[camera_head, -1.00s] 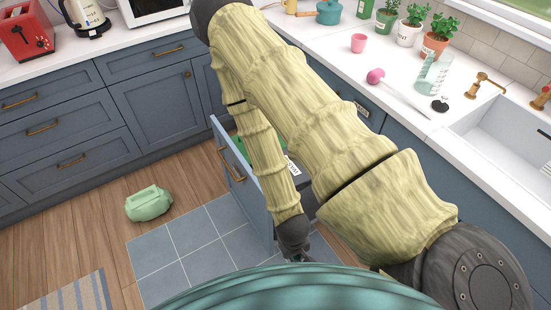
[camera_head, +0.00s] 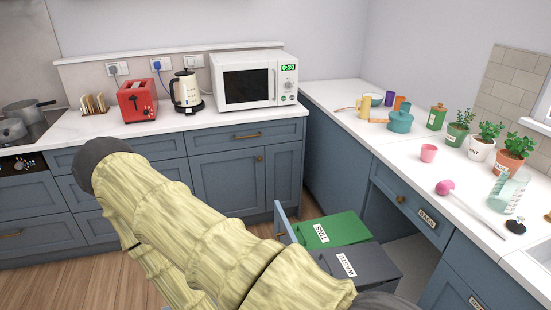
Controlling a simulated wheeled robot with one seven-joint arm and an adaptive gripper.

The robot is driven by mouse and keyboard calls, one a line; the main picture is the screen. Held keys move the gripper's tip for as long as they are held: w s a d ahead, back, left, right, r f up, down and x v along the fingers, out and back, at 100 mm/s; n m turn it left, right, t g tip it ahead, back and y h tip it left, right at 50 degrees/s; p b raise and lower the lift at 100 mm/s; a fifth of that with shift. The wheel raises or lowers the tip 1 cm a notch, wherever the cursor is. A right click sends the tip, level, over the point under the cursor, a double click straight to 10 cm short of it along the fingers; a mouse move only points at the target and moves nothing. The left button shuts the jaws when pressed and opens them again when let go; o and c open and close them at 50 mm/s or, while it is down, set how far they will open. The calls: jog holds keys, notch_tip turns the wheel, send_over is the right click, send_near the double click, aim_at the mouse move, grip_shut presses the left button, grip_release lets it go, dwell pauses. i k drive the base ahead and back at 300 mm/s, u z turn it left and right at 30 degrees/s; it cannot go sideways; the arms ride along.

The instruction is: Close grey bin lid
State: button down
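The grey bin lid (camera_head: 373,261), with a white "WASTE" label, shows low in the middle of the head view. It looks flat and down on its bin, roughly level with the green "TINS" lid (camera_head: 345,226) just behind it. My arm crosses in front of the grey lid's left and near side and hides part of it. Both bins stand in a pulled-out cabinet unit, whose blue front panel (camera_head: 281,222) shows at their left. My gripper is out of view, so its distance from the lid cannot be seen.
The blue "BAGS" drawer (camera_head: 411,211) is under the right counter, beside an open space. A microwave (camera_head: 253,80), kettle (camera_head: 187,91) and red toaster (camera_head: 143,100) stand at the back.

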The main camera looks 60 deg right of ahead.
aim_at(367, 263)
jog(key=u, duration=0.45)
jog(key=k, duration=0.75)
jog(key=z, duration=1.35)
jog(key=i, duration=0.5)
